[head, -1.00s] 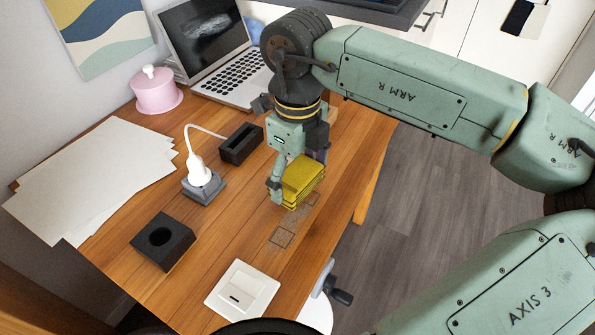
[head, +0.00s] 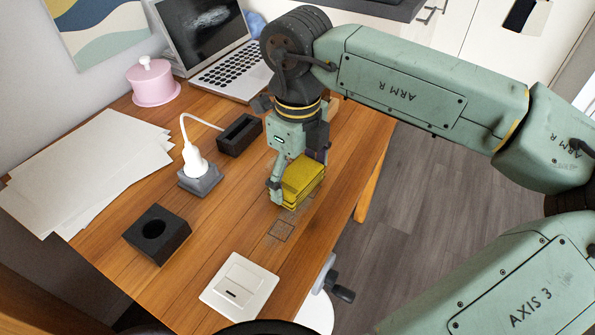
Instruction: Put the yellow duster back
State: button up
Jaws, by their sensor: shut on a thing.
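The yellow duster (head: 303,181) is a ribbed, block-shaped pad. My gripper (head: 293,178) points down and is shut on it, with a finger on either side. The duster is over the right part of the wooden desk (head: 215,225), close to the surface; I cannot tell whether it touches. A faint square outline (head: 281,230) lies on the desk just in front of it, and another mark is partly hidden beside it. A black slotted holder (head: 240,135) stands empty behind and left of the gripper. A black block with a round hole (head: 157,235) stands at the front left.
A grey base with a white corded piece (head: 195,163) stands left of the gripper. A white switch plate (head: 239,287) lies near the front edge. Papers (head: 85,165), a pink lidded pot (head: 153,84) and a laptop (head: 225,60) occupy the left and back.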

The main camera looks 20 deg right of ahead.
jog(key=shift+f, duration=0.2)
jog(key=o, duration=1.1)
jog(key=shift+r, duration=0.1)
jog(key=shift+r+p, duration=3.35)
jog(key=shift+r, duration=2.65)
jog(key=shift+s, duration=0.1)
